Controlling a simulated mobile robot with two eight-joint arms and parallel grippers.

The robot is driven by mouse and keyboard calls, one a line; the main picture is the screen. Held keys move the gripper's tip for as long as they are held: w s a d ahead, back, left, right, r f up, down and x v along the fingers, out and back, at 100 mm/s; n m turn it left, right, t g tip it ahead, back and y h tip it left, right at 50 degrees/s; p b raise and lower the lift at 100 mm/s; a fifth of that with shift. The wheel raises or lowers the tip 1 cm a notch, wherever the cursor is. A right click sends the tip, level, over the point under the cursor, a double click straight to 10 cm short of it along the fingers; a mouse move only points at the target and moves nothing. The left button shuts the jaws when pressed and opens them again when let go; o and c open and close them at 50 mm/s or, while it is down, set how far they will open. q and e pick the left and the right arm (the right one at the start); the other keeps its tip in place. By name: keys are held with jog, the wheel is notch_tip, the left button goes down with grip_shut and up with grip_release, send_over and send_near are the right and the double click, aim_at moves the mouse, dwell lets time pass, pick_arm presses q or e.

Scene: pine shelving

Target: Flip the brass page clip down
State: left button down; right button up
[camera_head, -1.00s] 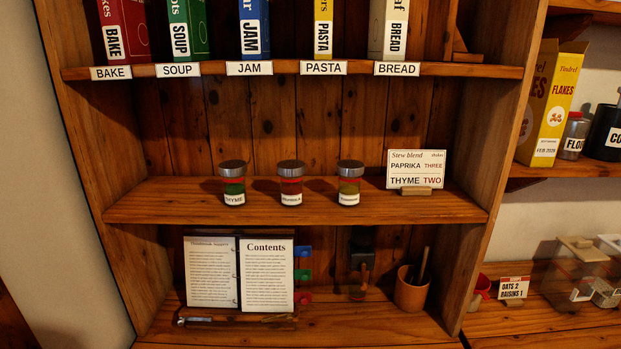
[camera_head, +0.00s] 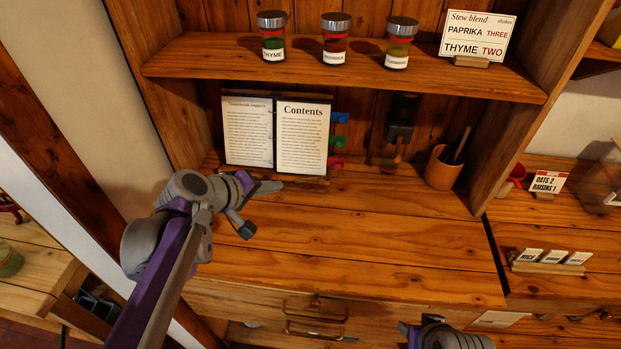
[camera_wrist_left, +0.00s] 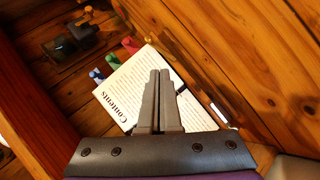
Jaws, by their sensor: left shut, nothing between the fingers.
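The open recipe book (camera_head: 301,140) stands propped at the back of the lower shelf, with a "Contents" page on its right side. Blue (camera_head: 342,117), green (camera_head: 338,142) and red (camera_head: 335,163) tabs stick out at its right edge. A wooden ledge (camera_head: 312,183) runs along its foot. My left gripper (camera_head: 276,186) is in front of the book's lower edge, shut and empty. In the left wrist view its closed fingers (camera_wrist_left: 160,73) overlap the page (camera_wrist_left: 127,91). I cannot make out the brass clip clearly; the gripper covers part of the ledge.
Three spice jars (camera_head: 335,40) and a recipe card (camera_head: 474,37) stand on the shelf above. A dark mill-like object (camera_head: 401,118) and a wooden cup (camera_head: 443,168) are right of the book. The counter in front (camera_head: 370,230) is clear.

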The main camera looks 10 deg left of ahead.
pick_arm(q)
jog(key=w+r, duration=0.1)
jog(key=w, duration=0.1)
send_near(321, 178)
jog(key=w+f, duration=0.2)
jog(key=w, duration=0.1)
jog(key=shift+w+d+f+n+t, duration=0.1)
jog(key=shift+d+f+n+t, duration=0.15)
jog(key=shift+d, duration=0.2)
jog(key=shift+w+d+f+n+t, duration=0.1)
jog(key=shift+d+f+n, duration=0.05)
jog(key=shift+d+f, duration=0.25)
jog(key=shift+s+d+f+m, duration=0.1)
jog(key=shift+d+m, duration=0.15)
jog(key=shift+m, duration=0.25)
jog(key=shift+f, duration=0.2)
jog(key=shift+s+d+f+b, duration=0.15)
jog(key=shift+f+b, duration=0.1)
jog(key=shift+b, duration=0.15)
jog(key=shift+r, duration=0.15)
